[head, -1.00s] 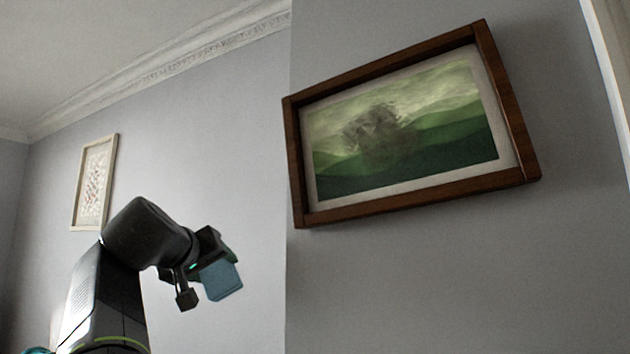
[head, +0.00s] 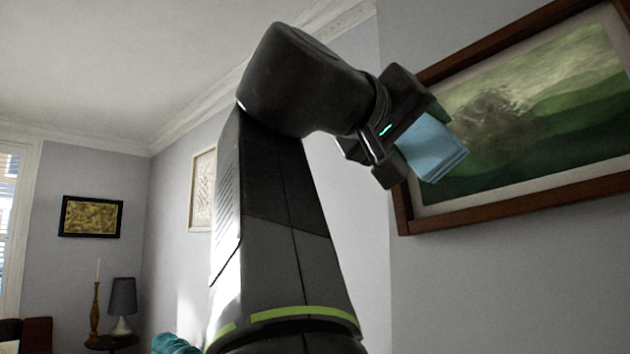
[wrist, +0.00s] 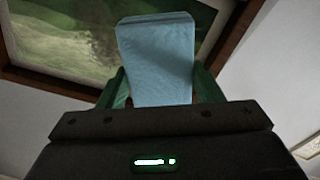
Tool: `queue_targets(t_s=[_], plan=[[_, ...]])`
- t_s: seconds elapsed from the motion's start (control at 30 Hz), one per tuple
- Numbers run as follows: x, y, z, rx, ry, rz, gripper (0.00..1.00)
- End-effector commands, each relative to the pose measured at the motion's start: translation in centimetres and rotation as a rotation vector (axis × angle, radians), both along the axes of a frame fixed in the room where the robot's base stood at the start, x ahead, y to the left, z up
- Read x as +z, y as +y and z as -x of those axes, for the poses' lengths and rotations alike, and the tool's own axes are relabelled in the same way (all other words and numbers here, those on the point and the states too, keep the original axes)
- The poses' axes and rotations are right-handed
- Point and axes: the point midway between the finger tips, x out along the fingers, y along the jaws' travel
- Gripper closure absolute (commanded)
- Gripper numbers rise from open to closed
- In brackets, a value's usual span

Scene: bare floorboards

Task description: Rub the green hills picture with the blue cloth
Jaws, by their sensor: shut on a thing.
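The green hills picture (head: 560,115) hangs on the wall at the right of the head view, in a brown wooden frame with a pale mat. A grey-brown smudge (head: 500,115) lies on its left part. My gripper (head: 412,152) is shut on the folded blue cloth (head: 436,150), which sticks out toward the picture and overlaps its lower left in the head view. In the wrist view the cloth (wrist: 156,60) stands out between the green fingers, with the picture (wrist: 70,35) behind it. I cannot tell whether the cloth touches the picture.
A pale framed picture (head: 203,190) and a small dark-framed yellow picture (head: 91,217) hang farther left. A lamp (head: 122,300) and a candlestick (head: 96,305) stand at the lower left. The wall below the green picture is bare.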

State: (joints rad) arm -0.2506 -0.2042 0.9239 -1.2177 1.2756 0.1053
Motion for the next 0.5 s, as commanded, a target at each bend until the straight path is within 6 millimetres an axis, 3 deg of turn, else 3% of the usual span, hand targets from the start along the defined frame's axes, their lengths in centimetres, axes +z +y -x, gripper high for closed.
queue_targets(t_s=[0.5], plan=[[0.0,-3.4,-2.9,-0.002,0.0,-0.002,0.59]])
